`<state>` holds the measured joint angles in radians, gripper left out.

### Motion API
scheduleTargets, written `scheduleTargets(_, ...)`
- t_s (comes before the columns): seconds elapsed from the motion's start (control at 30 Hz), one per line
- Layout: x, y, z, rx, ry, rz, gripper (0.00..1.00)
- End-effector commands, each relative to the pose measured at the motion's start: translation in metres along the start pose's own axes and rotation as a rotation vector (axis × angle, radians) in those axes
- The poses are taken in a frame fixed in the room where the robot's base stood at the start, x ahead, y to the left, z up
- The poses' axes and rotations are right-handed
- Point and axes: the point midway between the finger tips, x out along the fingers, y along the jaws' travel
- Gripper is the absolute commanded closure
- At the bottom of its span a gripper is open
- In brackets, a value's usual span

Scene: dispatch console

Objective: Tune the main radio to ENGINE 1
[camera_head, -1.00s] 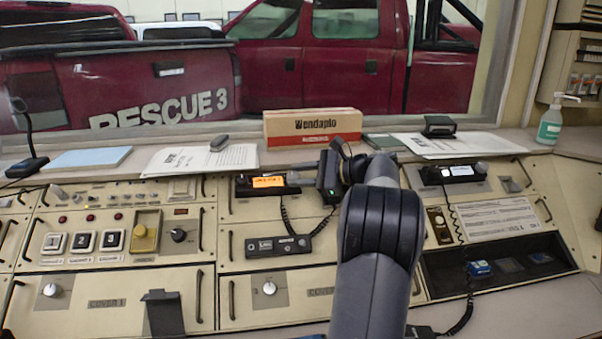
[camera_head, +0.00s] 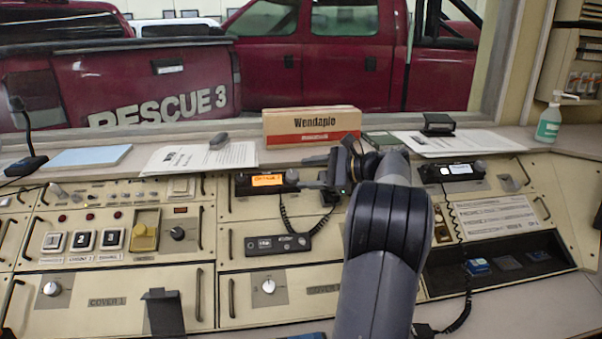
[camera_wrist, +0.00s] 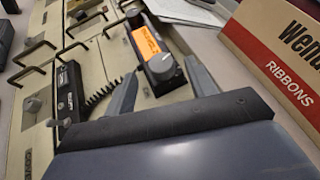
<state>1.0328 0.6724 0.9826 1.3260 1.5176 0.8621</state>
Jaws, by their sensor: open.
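The main radio (camera_head: 244,187) sits on the console's upper panel, left of my gripper, with a lit orange display (camera_head: 267,180) whose text is too small to read surely. Its grey round knob (camera_head: 291,177) is at the display's right end. In the wrist view the radio's orange display (camera_wrist: 146,42) and knob (camera_wrist: 161,68) lie just beyond my fingers. My gripper (camera_head: 309,173) is open and empty, its fingers pointing left towards the knob. In the wrist view the knob shows between the two fingertips, seemingly apart from them.
A Wendaplo ribbons box (camera_head: 312,138) stands on the ledge behind my gripper. A second radio (camera_head: 457,171) with a pale display is to the right. Metal handles (camera_wrist: 32,52) project from the panels.

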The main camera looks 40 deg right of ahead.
Motion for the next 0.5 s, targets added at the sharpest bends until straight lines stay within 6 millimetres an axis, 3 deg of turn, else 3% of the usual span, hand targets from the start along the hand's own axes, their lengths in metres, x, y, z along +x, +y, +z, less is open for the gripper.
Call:
scheduleTargets(0.2, -0.048, -0.002, 0.001, 0.001, 0.003, -0.004, 0.47)
scheduleTargets(0.5, -0.079, -0.001, 0.0, 0.0, 0.001, -0.001, 0.47)
